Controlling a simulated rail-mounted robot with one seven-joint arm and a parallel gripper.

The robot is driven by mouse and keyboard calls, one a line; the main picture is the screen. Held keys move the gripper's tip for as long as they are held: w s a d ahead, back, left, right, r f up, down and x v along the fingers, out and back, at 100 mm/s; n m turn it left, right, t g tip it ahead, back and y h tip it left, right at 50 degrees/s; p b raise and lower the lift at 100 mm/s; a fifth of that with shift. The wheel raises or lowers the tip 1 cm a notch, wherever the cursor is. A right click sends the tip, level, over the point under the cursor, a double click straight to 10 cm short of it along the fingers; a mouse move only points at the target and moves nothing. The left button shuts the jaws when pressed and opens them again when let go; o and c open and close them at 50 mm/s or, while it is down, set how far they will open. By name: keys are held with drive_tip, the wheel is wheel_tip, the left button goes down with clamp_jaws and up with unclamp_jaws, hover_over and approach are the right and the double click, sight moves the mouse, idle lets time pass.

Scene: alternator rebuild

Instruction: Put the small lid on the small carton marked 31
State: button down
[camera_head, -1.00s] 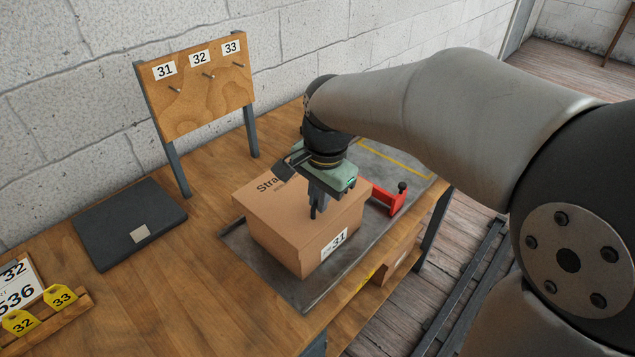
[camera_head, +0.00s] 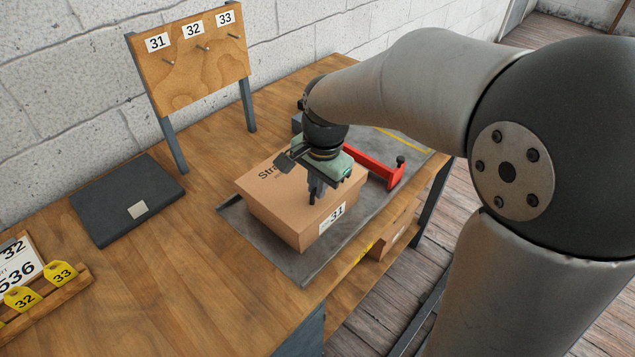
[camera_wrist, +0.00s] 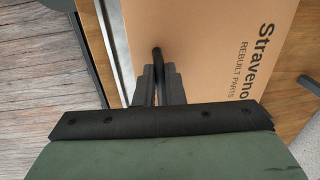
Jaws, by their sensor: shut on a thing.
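The small carton marked 31 (camera_head: 303,241) stands on the grey mat, its white label facing front right. A brown cardboard top printed "Straveno Rebuilt Parts", which looks like the small lid (camera_head: 262,190), covers it; it also fills much of the wrist view (camera_wrist: 205,60). I cannot tell whether it is fully seated. My gripper (camera_head: 313,196) points down over the front right part of this top. In the wrist view its fingers (camera_wrist: 159,88) are closed around a thin dark upright grip (camera_wrist: 158,58) on the lid. The carton's inside is hidden.
A red bracket with a black knob (camera_head: 385,170) stands behind the carton on the grey mat (camera_head: 270,250). A dark flat case (camera_head: 125,200) lies left. A peg board (camera_head: 190,75) numbered 31 to 33 stands behind. Yellow tags (camera_head: 62,273) sit front left. Clear wood lies between.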

drive_tip(key=shift+f, duration=0.2)
drive_tip(key=c, duration=1.5)
unclamp_jaws()
drive_tip(key=shift+r, duration=0.1)
wheel_tip(320, 180, up, 13)
drive_tip(key=s, duration=0.1)
drive_tip(key=s+d+f+n, duration=0.3)
drive_tip(key=s+d+f, duration=0.1)
drive_tip(key=s, duration=0.1)
drive_tip(key=s+d+f+n, duration=0.3)
drive_tip(key=s+d+f, duration=0.1)
drive_tip(key=s+f, duration=0.1)
drive_tip(key=s+d+f+n, duration=0.3)
drive_tip(key=s+d+f, duration=0.1)
drive_tip(key=s+f, duration=0.1)
drive_tip(key=shift+s+h+p, duration=0.35)
drive_tip(key=shift+s+h, duration=0.05)
drive_tip(key=shift+s, duration=0.4)
